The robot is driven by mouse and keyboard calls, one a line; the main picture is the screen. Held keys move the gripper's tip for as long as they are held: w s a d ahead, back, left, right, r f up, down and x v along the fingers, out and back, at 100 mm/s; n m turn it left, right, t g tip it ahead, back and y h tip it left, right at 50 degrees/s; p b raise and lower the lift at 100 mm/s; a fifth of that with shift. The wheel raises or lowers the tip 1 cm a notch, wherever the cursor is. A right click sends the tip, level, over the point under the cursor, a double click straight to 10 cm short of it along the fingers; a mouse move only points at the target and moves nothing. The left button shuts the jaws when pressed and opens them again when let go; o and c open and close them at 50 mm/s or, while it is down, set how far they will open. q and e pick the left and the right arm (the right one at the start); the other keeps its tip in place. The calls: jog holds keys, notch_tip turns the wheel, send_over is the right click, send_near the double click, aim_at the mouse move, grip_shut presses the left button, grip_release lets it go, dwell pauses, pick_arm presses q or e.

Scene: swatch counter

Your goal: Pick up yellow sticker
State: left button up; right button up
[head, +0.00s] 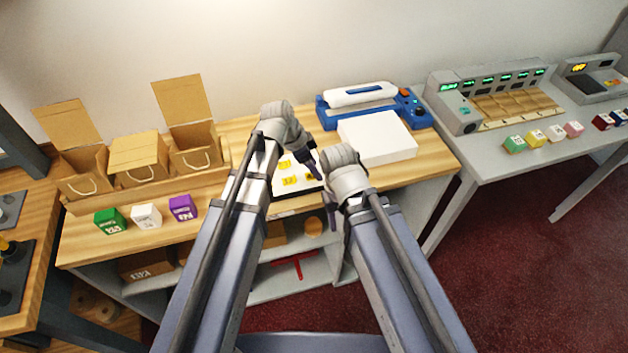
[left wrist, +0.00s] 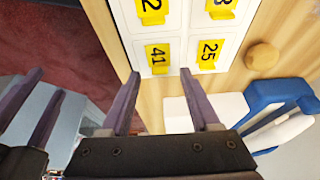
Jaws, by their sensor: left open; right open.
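Several yellow stickers with black numbers lie on a white sheet (head: 283,190) on the wooden counter, partly hidden by my arms in the head view. In the left wrist view, the yellow sticker 41 (left wrist: 157,58) and the yellow sticker 25 (left wrist: 209,54) are nearest, with two more cut off at the top edge. My left gripper (head: 317,174) is open and empty over the sheet; in the left wrist view its fingertips (left wrist: 160,73) point at the row with 41 and 25. My right gripper (head: 330,218) is open and empty at the counter's front edge.
A blue machine (head: 410,108) and a white block (head: 378,138) stand right of the sheet. Cardboard boxes (head: 138,157) and green, white and purple cubes (head: 146,215) are at left. A round wooden knob (left wrist: 262,56) is beside the sheet. A grey side table (head: 505,165) holds more devices.

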pick_arm(q)
jog(key=shift+d+f, duration=0.15)
jog(key=shift+f, duration=0.35)
jog(key=shift+r, duration=0.15)
pick_arm(e)
jog(key=shift+f, duration=0.4)
pick_arm(q)
jog(key=shift+c, duration=0.2)
grip_shut()
pick_arm(e)
jog(key=shift+r, duration=0.1)
pick_arm(q)
notch_tip(320, 180, up, 14)
jog(key=p, duration=1.4)
pick_arm(e)
notch_tip(320, 180, up, 14)
